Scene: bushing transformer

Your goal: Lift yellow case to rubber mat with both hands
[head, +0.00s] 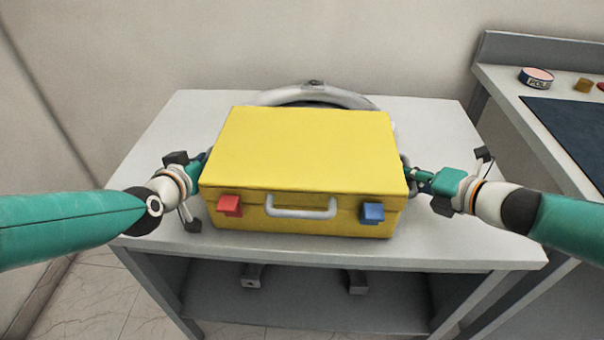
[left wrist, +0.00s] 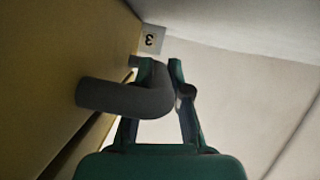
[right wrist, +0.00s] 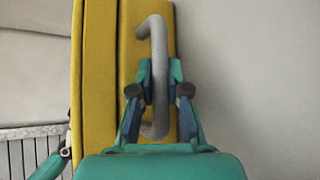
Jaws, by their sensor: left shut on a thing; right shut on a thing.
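The yellow case (head: 308,150) is closed, with a red latch (head: 229,206), a blue latch (head: 372,213) and a grey front handle (head: 300,208). It is over the light grey table (head: 165,130); I cannot tell whether it touches the top. My left gripper (head: 200,168) is at the case's left side, and the left wrist view shows its fingers (left wrist: 160,75) shut around a dark grey side handle (left wrist: 125,98). My right gripper (head: 413,174) is at the right side, and the right wrist view shows its fingers (right wrist: 159,78) shut on a grey side handle (right wrist: 155,40). The fingertips are hidden in the head view.
A dark blue mat (head: 575,135) lies on the bench (head: 500,80) at the right. A round tin (head: 537,77) and small yellow and red items stand behind it. A grey curved tube (head: 315,93) is behind the case. Bare table shows on both sides.

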